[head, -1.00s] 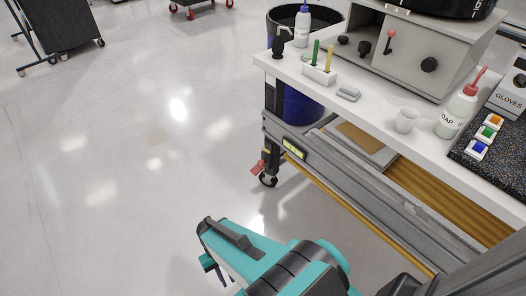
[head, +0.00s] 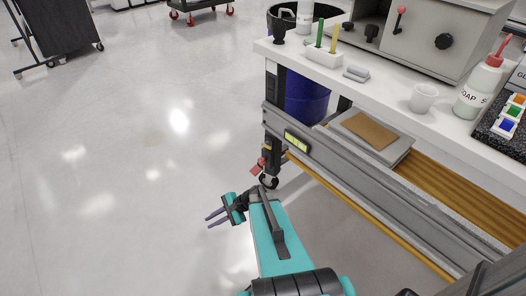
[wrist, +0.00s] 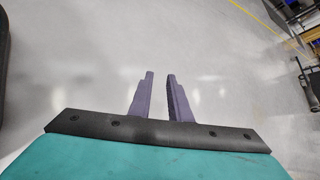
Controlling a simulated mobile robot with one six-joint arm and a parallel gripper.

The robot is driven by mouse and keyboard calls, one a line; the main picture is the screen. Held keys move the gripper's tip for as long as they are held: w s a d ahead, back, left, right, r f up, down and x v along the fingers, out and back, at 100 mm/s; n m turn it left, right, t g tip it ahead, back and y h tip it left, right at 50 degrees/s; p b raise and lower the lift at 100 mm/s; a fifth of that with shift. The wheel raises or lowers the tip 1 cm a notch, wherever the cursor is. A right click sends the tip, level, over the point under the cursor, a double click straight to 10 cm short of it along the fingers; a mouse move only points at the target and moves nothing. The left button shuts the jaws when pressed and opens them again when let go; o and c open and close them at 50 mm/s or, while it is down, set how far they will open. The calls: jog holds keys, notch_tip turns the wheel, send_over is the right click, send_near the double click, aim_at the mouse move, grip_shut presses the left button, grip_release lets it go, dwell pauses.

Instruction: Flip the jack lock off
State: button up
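A small red pedal-like piece (head: 257,168) sits low at the bench's near left leg, beside a black caster (head: 269,181). It may be the jack lock, but no label shows and its on or off position cannot be told. My gripper (head: 212,217) is left of and in front of the caster in the head view, apart from the red piece. Its two purple fingers are parted, with nothing between them in the wrist view (wrist: 160,85). The wrist view shows mostly floor below the fingers and no red piece.
The white-topped bench (head: 395,93) fills the right side, with a grey rail (head: 345,170) and a lit display (head: 297,142). A grey cabinet (head: 455,25) with a red-tipped lever (head: 400,20) stands on top. A blue bin (head: 306,98) is behind.

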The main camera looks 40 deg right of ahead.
jog(key=w+d+m+t+h+b, duration=0.1)
jog(key=w+d+m+t+b, duration=0.3)
jog(key=d, duration=0.7)
jog(key=m+t+h+b, duration=0.6)
jog(key=m+t+h, duration=0.2)
jog(key=m, duration=0.5)
send_near(263, 144)
jog(key=s, duration=0.4)
jog(key=shift+w, duration=0.2)
jog(key=shift+w+f, duration=0.1)
jog(key=shift+w, duration=0.05)
jog(key=w+b, duration=0.1)
jog(key=w, duration=0.3)
jog(key=w+b, duration=0.1)
jog(key=w, duration=0.4)
jog(key=w+d+b, duration=0.1)
jog(key=w, duration=0.3)
jog(key=shift+w, duration=0.3)
jog(key=shift+c, duration=0.4)
grip_shut()
